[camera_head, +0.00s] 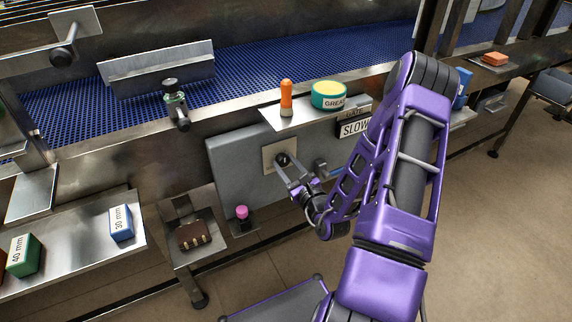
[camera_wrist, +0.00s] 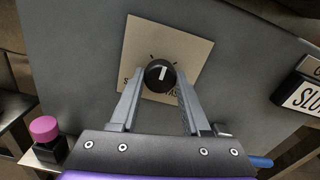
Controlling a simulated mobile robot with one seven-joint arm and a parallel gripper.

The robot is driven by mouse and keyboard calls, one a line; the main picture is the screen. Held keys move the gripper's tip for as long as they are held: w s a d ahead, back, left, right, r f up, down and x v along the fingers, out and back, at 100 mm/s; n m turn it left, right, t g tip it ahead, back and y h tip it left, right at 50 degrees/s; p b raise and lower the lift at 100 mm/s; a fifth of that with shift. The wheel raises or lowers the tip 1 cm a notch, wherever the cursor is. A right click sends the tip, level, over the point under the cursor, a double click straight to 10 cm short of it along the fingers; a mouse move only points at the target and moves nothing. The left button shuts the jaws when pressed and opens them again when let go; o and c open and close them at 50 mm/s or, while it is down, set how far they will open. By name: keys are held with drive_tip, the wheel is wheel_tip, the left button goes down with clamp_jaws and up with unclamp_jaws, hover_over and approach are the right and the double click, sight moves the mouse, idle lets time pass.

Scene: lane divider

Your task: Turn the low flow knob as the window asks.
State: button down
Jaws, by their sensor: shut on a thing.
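The low flow knob (camera_wrist: 160,73) is black with a white pointer line. It sits on a beige square plate (camera_wrist: 190,50) on the grey panel, and its pointer is close to straight up in the wrist view. My gripper (camera_wrist: 161,80) has one finger on each side of the knob and is shut on it. Letters low on the plate are mostly hidden by the fingers. In the head view the knob (camera_head: 282,159) shows at the tips of my gripper (camera_head: 287,166). The window (camera_head: 353,127) reads "SLOW"; a smaller label above it is unclear.
An orange-handled tool (camera_head: 286,98) and a grease tin (camera_head: 329,95) stand on the ledge above. A pink-topped button (camera_head: 242,212) is below left of the plate. Green (camera_head: 25,255) and blue (camera_head: 121,223) blocks lie on the left shelf. My arm covers the right of the panel.

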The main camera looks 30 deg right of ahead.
drive_tip(key=shift+m+p, duration=0.3)
drive_tip(key=shift+p, duration=0.05)
drive_tip(key=m+p, duration=0.2)
drive_tip(key=m, duration=0.1)
drive_tip(key=shift+r, duration=0.15)
drive_tip(key=m+p, duration=0.3)
drive_tip(key=m, duration=0.1)
drive_tip(key=shift+m+p, duration=0.3)
drive_tip(key=shift+p, duration=0.05)
drive_tip(key=m+p, duration=0.2)
drive_tip(key=m, duration=0.2)
drive_tip(key=shift+p, duration=0.35)
drive_tip(key=shift+a+m+p, duration=0.1)
drive_tip(key=shift+m+p, duration=0.65)
drive_tip(key=shift+m, duration=0.95)
drive_tip(key=shift+c, duration=1.9)
unclamp_jaws()
